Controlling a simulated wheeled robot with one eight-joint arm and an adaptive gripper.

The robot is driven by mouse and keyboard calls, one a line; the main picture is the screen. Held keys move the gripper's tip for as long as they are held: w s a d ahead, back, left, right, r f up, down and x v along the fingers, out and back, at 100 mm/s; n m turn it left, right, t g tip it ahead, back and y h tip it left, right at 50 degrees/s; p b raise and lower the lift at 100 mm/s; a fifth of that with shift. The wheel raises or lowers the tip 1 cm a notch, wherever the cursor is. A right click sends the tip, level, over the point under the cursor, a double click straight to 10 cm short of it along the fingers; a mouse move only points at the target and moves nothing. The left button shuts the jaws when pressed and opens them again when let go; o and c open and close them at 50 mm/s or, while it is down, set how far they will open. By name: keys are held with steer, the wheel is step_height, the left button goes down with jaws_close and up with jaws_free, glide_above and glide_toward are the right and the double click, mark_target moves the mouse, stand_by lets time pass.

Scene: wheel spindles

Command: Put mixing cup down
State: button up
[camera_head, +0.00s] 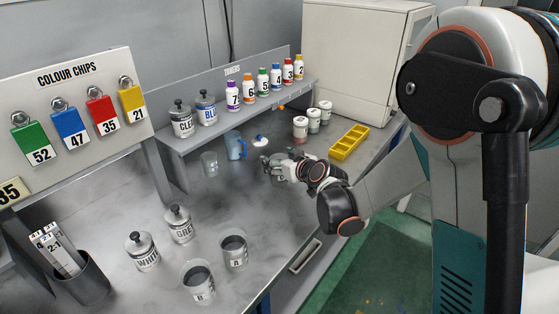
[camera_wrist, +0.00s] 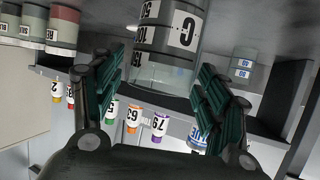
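The mixing cup (camera_wrist: 166,45) is a clear cup with a grey lower part and a white label with a black C. In the wrist view it stands between the two dark green finger pads of my gripper (camera_wrist: 158,78). The pads lie close along both its sides, and my gripper appears shut on it. In the head view my gripper (camera_head: 287,168) is low over the grey counter (camera_head: 260,205), right of the blue jug. The cup (camera_head: 278,160) is largely hidden there by the fingers. I cannot tell whether its base touches the counter.
A blue jug (camera_head: 236,146) and a clear cup (camera_head: 209,163) stand to the left. Several labelled pots (camera_head: 300,128) and a yellow tray (camera_head: 349,142) are to the right. The toner shelf (camera_head: 245,108) runs behind.

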steer(key=shift+r, duration=0.2)
steer(key=s+d+r+m+g+h+p, duration=0.1)
steer(key=s+d+r, duration=0.3)
steer(key=s, duration=0.8)
steer(key=s+d+r+m+g+h+p, duration=0.1)
steer(key=s+d+r+m+g+h, duration=0.1)
steer(key=s+d, duration=0.7)
steer(key=s+d+r+m+g+h+p, duration=0.1)
steer(key=s+d+r+m+h, duration=0.2)
steer(key=s, duration=1.2)
steer(key=d+r, duration=0.2)
steer(key=d, duration=0.1)
steer(key=shift+d+r+g+h, duration=0.3)
steer(key=shift+d+g, duration=0.1)
steer(key=shift+s, duration=0.1)
